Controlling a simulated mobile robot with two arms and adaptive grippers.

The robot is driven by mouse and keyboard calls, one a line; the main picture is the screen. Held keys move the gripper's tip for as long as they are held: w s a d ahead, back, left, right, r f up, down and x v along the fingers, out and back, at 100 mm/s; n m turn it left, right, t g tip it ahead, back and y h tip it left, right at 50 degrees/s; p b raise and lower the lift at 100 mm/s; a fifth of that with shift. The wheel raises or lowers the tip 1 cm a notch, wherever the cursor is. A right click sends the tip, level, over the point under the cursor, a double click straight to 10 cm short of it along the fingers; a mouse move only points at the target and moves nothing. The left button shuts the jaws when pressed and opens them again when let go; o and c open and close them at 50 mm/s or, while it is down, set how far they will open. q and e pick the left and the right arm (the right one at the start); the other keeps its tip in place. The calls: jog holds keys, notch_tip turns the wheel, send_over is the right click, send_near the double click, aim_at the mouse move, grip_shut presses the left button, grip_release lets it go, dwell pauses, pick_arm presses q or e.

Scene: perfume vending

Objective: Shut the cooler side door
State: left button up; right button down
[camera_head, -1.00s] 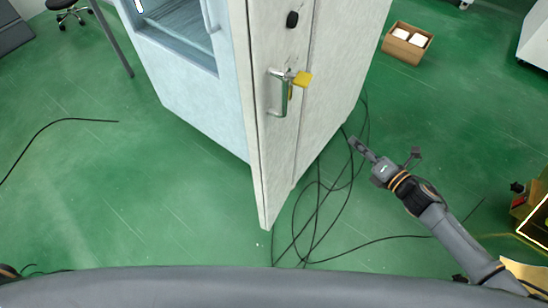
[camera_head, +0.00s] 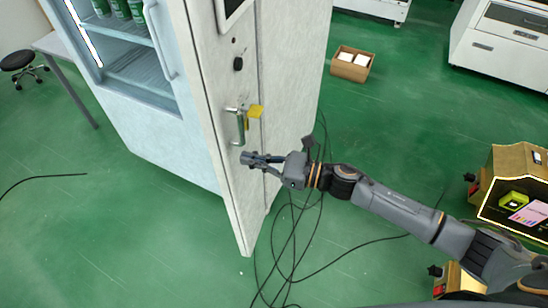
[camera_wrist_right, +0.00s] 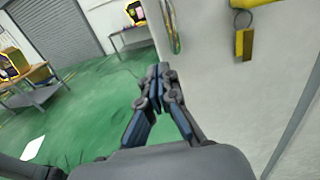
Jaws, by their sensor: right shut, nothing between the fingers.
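The cooler (camera_head: 150,130) is a tall pale cabinet with a glass front. Its side door (camera_head: 225,160) is a pale panel facing me, and its lower corner juts out past the cabinet's front, so it looks ajar. The door has a metal handle (camera_head: 240,128) with a yellow tag or lock (camera_head: 255,111) beside it; in the right wrist view a yellow padlock (camera_wrist_right: 243,45) hangs on the pale panel. My right gripper (camera_head: 248,158) is shut and empty, just below the handle, close to the panel; whether it touches is unclear. My left gripper is out of view.
Black cables (camera_head: 290,235) lie on the green floor below my right arm. A cardboard box (camera_head: 350,64) stands behind, and a lit display box (camera_head: 515,195) is at the right. A stool (camera_head: 20,62) and a table are at the far left.

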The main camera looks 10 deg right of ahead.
aim_at(227, 154)
jog(key=p+x, duration=0.1)
jog(key=x, duration=0.2)
jog(key=shift+w, duration=0.1)
jog(key=shift+a, duration=0.2)
